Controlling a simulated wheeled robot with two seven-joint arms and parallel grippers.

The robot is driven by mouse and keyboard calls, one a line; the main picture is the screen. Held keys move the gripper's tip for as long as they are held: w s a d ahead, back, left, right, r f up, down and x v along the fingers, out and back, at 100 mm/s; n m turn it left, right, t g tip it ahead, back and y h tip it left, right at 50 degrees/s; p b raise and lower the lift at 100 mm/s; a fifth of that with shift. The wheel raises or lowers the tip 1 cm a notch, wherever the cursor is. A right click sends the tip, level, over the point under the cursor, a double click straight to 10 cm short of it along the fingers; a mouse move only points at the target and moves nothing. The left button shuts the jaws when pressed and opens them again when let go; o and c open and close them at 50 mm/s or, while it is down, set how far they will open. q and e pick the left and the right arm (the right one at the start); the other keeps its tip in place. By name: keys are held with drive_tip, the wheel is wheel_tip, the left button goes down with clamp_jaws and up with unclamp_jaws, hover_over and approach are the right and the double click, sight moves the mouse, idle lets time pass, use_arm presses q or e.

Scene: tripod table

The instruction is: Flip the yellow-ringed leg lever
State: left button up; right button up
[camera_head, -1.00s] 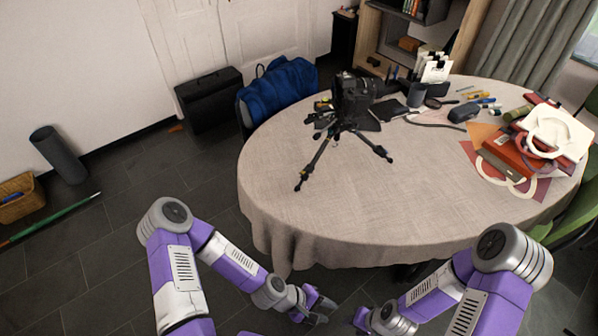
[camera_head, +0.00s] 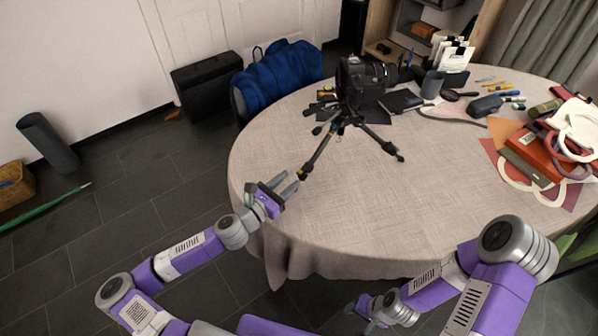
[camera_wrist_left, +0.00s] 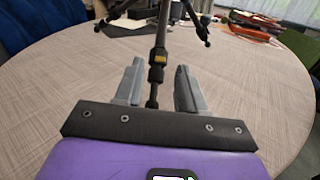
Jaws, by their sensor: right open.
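A black tripod (camera_head: 341,121) with a camera (camera_head: 358,80) on top stands on the table. Its near leg (camera_head: 317,155) runs down to the left, with a yellow ring near its lower end. The yellow ring (camera_wrist_left: 158,58) shows on a black leg clamp in the left wrist view. My left gripper (camera_head: 288,183) is at the table's left edge by the foot of this leg. Its fingers are open, and in the left wrist view the lower leg shows between them, with no clear contact. My right gripper (camera_head: 366,310) is open and empty, low in front of the table.
The round table (camera_head: 440,190) has a light cloth and clear room in its front half. Red books (camera_head: 547,150) and bags lie at the right. A grey case (camera_head: 485,106) and a dark cup (camera_head: 432,84) stand behind. A blue bag (camera_head: 280,75) is beyond the left edge.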

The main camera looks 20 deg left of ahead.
sight(300, 171)
use_arm(q)
drive_tip(key=shift+b+x, duration=0.45)
drive_tip(key=shift+x, duration=2)
clamp_jaws()
